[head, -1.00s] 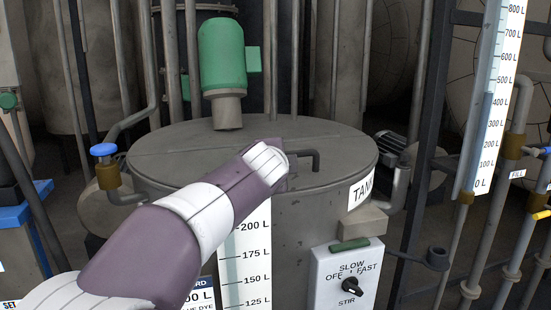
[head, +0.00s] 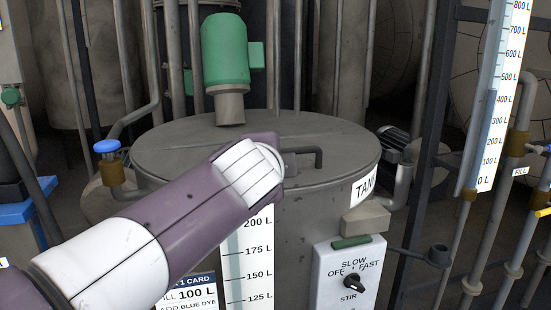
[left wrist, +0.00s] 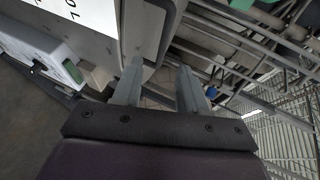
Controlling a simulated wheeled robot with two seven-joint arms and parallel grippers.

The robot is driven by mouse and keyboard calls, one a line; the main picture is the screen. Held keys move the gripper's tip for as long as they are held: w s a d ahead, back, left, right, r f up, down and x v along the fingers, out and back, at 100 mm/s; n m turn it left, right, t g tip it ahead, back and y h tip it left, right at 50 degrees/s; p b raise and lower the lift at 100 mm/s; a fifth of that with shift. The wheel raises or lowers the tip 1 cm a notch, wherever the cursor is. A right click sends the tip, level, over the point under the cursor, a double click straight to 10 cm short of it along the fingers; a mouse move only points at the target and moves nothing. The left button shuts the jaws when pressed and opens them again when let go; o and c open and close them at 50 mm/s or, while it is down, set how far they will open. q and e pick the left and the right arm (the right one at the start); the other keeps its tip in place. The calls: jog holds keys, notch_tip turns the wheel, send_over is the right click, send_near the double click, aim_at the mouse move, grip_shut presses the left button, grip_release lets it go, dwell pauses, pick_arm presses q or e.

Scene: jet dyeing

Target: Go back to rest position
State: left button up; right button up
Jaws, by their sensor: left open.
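My left arm comes in from the lower left of the head view, purple and white, and reaches in front of the grey tank (head: 330,140). Its gripper end is mostly hidden behind the wrist there. In the left wrist view my left gripper (left wrist: 160,90) is open, with two grey fingers apart and nothing seen between them. The tank's side and white label (left wrist: 145,25) lie just beyond the fingers. My right gripper is not in view.
A stir switch box (head: 349,280) with a black knob is on the tank front at right. A blue-topped valve (head: 105,147) stands left of the tank. A green motor (head: 225,50) is above the lid. Pipes and a level gauge (head: 492,100) stand at right.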

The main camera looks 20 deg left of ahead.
pick_arm(q)
jog(key=shift+s+d+r, duration=0.1)
jog(key=shift+s+r, duration=0.05)
jog(key=shift+s, duration=0.45)
notch_tip(320, 180, down, 23)
jog(key=s+d+n+g+h, duration=0.2)
jog(key=s+n+g, duration=0.1)
jog(key=n+g, duration=0.4)
jog(key=s+a+f+n+g, duration=0.1)
jog(key=s+f+n+g, duration=0.25)
jog(key=s+f, duration=0.4)
jog(key=s+a+f+n+g, duration=0.1)
jog(key=s+f+n+g, duration=0.3)
jog(key=f, duration=0.6)
notch_tip(320, 180, up, 35)
jog(key=s+t+p, duration=0.1)
jog(key=p, duration=3.5)
jog(key=shift+s+a+r+h, duration=0.15)
jog(key=shift+h, duration=0.15)
